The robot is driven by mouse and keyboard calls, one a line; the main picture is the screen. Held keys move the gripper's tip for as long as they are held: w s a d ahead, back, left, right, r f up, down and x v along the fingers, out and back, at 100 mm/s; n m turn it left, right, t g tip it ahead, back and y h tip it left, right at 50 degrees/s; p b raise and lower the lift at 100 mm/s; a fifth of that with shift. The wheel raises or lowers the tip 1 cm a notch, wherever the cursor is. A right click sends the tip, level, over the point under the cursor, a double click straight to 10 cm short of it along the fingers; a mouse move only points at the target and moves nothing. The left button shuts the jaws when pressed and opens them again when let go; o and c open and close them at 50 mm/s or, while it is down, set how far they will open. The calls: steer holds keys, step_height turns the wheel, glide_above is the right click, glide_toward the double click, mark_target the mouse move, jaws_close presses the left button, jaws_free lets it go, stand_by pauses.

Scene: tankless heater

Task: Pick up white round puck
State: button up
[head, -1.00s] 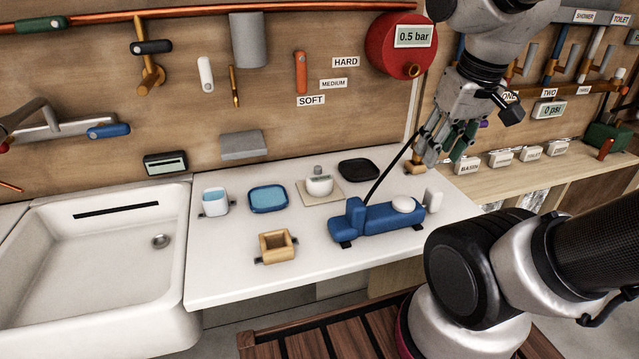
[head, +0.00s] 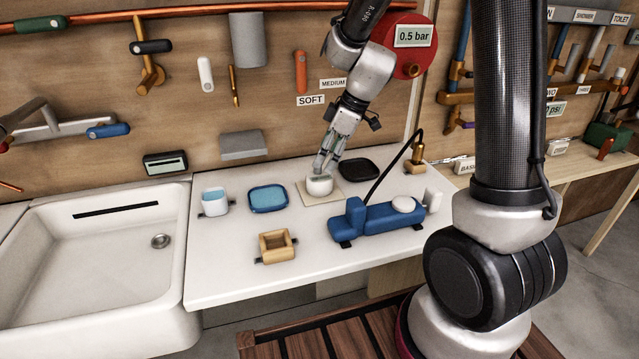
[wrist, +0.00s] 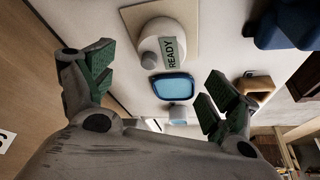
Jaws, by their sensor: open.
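A white round unit (head: 320,187) with a grey knob and a display reading READY sits on a beige square board (head: 333,198); it also shows at the top of the wrist view (wrist: 163,35). A flat white round puck (head: 404,204) lies on top of the right end of a blue device (head: 378,220). In the wrist view I see only part of the blue device (wrist: 285,25), and the puck is not seen there. My gripper (head: 326,168) is open and empty above the READY unit, left of the puck. Its green-padded fingers (wrist: 156,82) are spread apart.
A blue tray (head: 268,199), a white cup (head: 215,202), a wooden box (head: 277,246) and a black tray (head: 359,169) stand on the white counter (head: 215,285). A black cable runs from the blue device to a brass fitting (head: 416,158). A sink (head: 90,270) is at left.

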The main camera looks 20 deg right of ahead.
mark_target(321, 176)
steer(key=shift+f, duration=0.25)
steer(key=x, duration=0.7)
steer(key=shift+s+d+f, duration=0.15)
steer(key=shift+d+f, duration=0.2)
steer(key=c, duration=1.3)
step_height(321, 176, up, 10)
steer(key=shift+r, duration=0.1)
